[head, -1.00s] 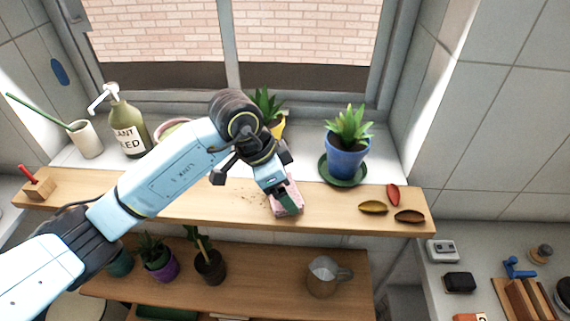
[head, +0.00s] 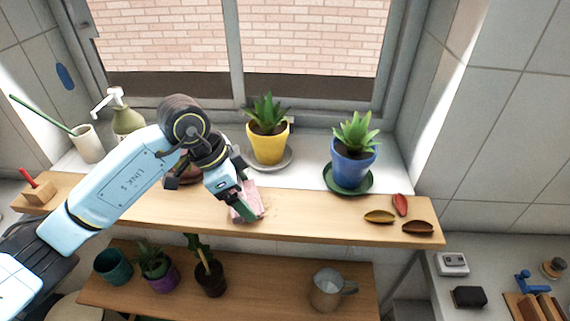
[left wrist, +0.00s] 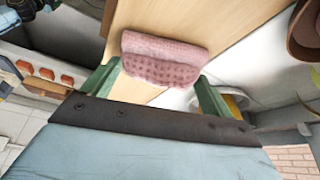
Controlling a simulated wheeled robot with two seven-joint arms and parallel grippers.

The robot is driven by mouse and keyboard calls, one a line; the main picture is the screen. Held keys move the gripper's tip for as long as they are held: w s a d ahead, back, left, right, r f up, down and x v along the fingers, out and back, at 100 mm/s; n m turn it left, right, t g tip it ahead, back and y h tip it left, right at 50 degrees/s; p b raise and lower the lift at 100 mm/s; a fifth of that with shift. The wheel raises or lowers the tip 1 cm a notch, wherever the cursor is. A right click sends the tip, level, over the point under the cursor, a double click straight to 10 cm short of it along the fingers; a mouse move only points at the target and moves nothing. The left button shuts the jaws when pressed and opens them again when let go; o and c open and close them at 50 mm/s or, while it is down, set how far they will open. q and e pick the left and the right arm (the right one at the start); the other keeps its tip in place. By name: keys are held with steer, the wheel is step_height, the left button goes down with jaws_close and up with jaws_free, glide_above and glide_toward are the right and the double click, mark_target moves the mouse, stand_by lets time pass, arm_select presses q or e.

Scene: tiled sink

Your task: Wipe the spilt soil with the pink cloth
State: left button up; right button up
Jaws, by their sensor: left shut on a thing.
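The pink cloth (head: 252,200) is on the upper wooden shelf, and it also shows in the left wrist view (left wrist: 165,60) between the green fingers. My left gripper (head: 243,208) is shut on the cloth and points down at the shelf top. A few faint brown specks of soil (head: 269,211) show on the wood just right of the cloth. Any soil under the cloth or behind my arm is hidden. My right gripper is not in view.
A yellow pot (head: 268,148) and a blue pot (head: 352,165) stand on saucers on the sill behind. Red, yellow and brown pods (head: 379,217) lie at the shelf's right end. A red-handled tool in a wooden block (head: 38,190) stands at the left end.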

arm_select(q)
steer(key=shift+a+f+b, duration=0.1)
steer(key=shift+a+b, duration=0.2)
steer(key=shift+a, duration=0.95)
steer(key=shift+a+f+b, duration=0.15)
steer(key=shift+b, duration=0.3)
steer(key=d, duration=0.1)
steer(key=d+p, duration=0.1)
steer(key=shift+d+r, duration=0.3)
steer(key=shift+s+d+p, duration=0.15)
steer(key=shift+d+p, duration=0.85)
steer(key=shift+d, duration=3.55)
step_height(320, 180, up, 2)
steer(key=shift+r+p, duration=0.1)
steer(key=shift+p, duration=0.75)
step_height(320, 180, up, 6)
steer(key=p, duration=0.5)
steer(key=shift+f, duration=0.25)
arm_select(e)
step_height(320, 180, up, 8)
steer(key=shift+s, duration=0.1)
